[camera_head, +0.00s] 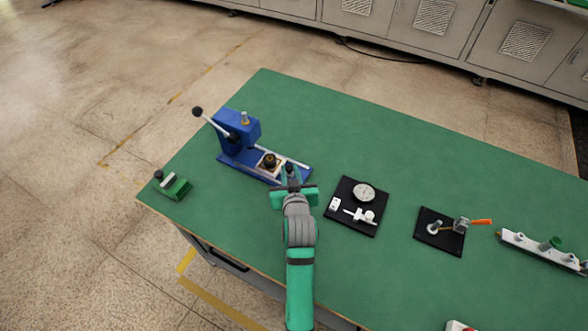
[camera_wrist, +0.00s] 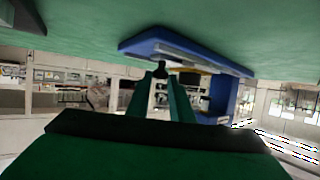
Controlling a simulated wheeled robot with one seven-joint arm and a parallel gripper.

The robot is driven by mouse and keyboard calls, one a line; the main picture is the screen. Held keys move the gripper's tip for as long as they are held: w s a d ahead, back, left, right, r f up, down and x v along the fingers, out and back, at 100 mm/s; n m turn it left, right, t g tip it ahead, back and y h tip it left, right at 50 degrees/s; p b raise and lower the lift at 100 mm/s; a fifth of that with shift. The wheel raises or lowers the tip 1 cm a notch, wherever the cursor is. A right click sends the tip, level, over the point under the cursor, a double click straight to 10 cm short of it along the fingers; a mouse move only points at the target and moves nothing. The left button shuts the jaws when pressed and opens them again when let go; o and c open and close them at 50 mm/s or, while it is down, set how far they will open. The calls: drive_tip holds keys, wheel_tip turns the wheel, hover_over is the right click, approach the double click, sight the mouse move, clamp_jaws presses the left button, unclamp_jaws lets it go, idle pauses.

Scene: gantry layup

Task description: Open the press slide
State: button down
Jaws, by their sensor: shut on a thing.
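The blue press (camera_head: 240,128) stands at the left of the green table, with a black-knobbed lever at its top left. Its base has pale rails. The press slide (camera_head: 258,169), a light plate bearing a dark round part, sits on the rails, to the right of the press head. My gripper (camera_head: 291,176) is at the right end of the base, shut on a small dark knob, partly hidden by the fingers. In the wrist view, which is upside down, the fingers close on the black knob (camera_wrist: 161,66) beside the blue base (camera_wrist: 150,45).
A small green fixture (camera_head: 178,188) stands at the left table corner. A black board (camera_head: 345,190) with a dial and white parts lies just right of my gripper. Another black board (camera_head: 430,238) and a white rail (camera_head: 530,247) are further right. The far table is clear.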

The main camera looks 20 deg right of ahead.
drive_tip(key=shift+d, duration=0.1)
drive_tip(key=c, duration=1.6)
unclamp_jaws()
drive_tip(key=shift+o, duration=0.2)
drive_tip(key=v, duration=1.1)
drive_tip(key=shift+w, duration=0.1)
